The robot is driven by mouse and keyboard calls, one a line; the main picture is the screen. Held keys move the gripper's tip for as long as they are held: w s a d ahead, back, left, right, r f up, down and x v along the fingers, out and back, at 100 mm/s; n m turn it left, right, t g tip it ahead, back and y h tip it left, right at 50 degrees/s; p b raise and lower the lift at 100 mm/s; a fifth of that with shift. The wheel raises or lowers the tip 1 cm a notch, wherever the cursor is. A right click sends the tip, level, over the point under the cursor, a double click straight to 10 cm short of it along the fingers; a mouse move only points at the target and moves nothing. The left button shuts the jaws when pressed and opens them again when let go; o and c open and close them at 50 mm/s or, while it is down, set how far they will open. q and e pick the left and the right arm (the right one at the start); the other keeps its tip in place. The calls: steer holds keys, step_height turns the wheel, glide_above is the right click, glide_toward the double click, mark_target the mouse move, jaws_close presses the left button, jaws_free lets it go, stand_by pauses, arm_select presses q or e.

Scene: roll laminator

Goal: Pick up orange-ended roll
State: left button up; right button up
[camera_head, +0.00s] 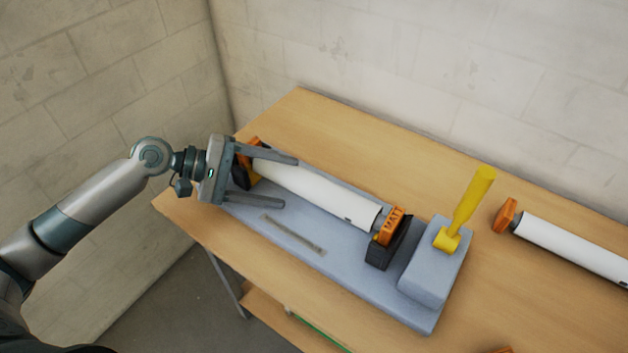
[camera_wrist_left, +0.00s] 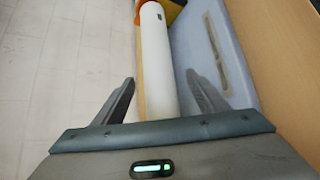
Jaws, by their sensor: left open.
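A white roll (camera_head: 315,193) with orange ends, one lettered "MATT" (camera_head: 392,226), lies across black supports on the grey laminator base (camera_head: 300,260). A second white roll (camera_head: 575,247) with an orange end (camera_head: 506,215) lies on the table at the right, its far end out of frame. My left gripper (camera_head: 290,181) is open over the left part of the first roll. In the left wrist view, the roll (camera_wrist_left: 156,55) shows between the open fingers of my left gripper (camera_wrist_left: 160,80), with an orange end at the top. Contact cannot be told. My right gripper is out of view.
A yellow lever (camera_head: 470,205) stands up from the grey block (camera_head: 430,270) at the base's right end. The wooden table (camera_head: 330,130) is clear behind the base. Concrete block walls (camera_head: 400,70) stand behind and left. An orange piece (camera_head: 500,350) shows at the bottom edge.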

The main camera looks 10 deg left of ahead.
mark_target(309, 186)
arm_select(q)
steer(key=shift+x, duration=0.85)
steer(key=shift+d+f, duration=0.1)
steer(key=shift+w+d+p, duration=0.15)
steer(key=shift+d+p, duration=0.35)
steer(key=shift+p, duration=0.2)
steer(key=p+x, duration=0.1)
steer(key=x, duration=0.2)
steer(key=shift+r+p, duration=0.2)
steer(key=shift+p, duration=0.2)
steer(key=shift+w+d+f, duration=0.15)
steer(key=shift+d+f, duration=0.3)
steer(key=shift+d, duration=0.15)
steer(key=shift+c, duration=0.2)
